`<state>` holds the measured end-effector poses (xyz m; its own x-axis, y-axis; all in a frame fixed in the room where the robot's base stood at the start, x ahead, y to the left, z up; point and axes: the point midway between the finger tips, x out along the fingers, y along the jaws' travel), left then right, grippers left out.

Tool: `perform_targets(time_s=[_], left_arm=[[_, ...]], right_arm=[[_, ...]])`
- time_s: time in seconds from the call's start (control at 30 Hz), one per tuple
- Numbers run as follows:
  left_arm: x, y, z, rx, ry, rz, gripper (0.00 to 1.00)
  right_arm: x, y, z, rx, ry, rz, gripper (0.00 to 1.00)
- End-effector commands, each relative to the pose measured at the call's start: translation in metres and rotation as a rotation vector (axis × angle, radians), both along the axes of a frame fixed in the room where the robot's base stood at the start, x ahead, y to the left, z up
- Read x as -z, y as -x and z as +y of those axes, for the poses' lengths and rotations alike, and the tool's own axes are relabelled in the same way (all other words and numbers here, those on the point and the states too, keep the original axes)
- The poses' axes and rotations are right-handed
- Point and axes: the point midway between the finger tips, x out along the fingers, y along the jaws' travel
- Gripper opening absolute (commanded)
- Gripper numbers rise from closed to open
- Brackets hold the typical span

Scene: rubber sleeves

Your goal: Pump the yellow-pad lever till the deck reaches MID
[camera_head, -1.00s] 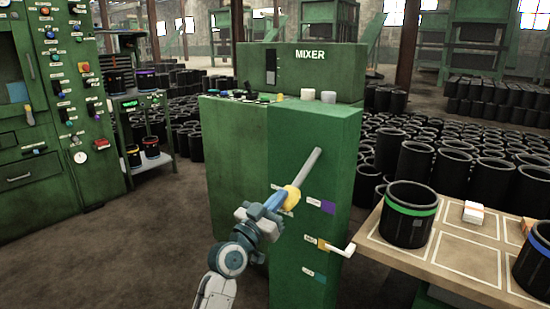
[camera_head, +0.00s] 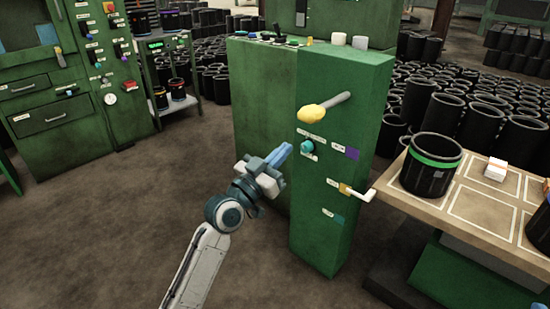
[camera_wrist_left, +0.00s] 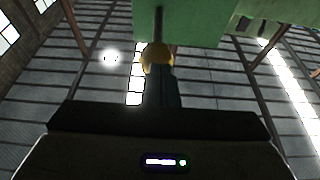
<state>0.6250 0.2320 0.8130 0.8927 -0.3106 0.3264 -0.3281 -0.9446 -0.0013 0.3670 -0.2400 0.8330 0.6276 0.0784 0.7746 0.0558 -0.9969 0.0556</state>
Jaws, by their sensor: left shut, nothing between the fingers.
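The lever with the yellow pad (camera_head: 311,114) sticks out of the front of the green mixer cabinet (camera_head: 340,215), its grey bar running back to the upper right. My left gripper (camera_head: 284,152) is shut and empty, below and to the left of the pad, with a gap between them in the head view. In the left wrist view the yellow pad (camera_wrist_left: 157,58) shows just beyond the fingertips, under the green cabinet edge. A teal knob (camera_head: 307,146) shows on the cabinet front below the pad. No deck or MID mark can be made out. My right gripper is not in view.
A white-handled crank (camera_head: 358,193) juts from the cabinet's lower right. A wooden table (camera_head: 485,209) on the right carries a black sleeve with a green band (camera_head: 431,165). Open floor lies to the left of my arm.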

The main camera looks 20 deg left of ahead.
Motion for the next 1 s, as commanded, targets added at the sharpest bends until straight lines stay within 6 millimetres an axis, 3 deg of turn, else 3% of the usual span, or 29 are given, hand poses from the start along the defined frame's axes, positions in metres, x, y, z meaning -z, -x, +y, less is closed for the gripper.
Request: perform_targets(time_s=[0.27,1.0], left_arm=[[0.006,0.020,0.007,0.000,0.001,-0.001,0.00],[0.005,0.021,0.007,0.000,0.002,-0.003,0.00]], right_arm=[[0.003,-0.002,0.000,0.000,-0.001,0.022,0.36],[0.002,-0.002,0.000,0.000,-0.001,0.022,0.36]])
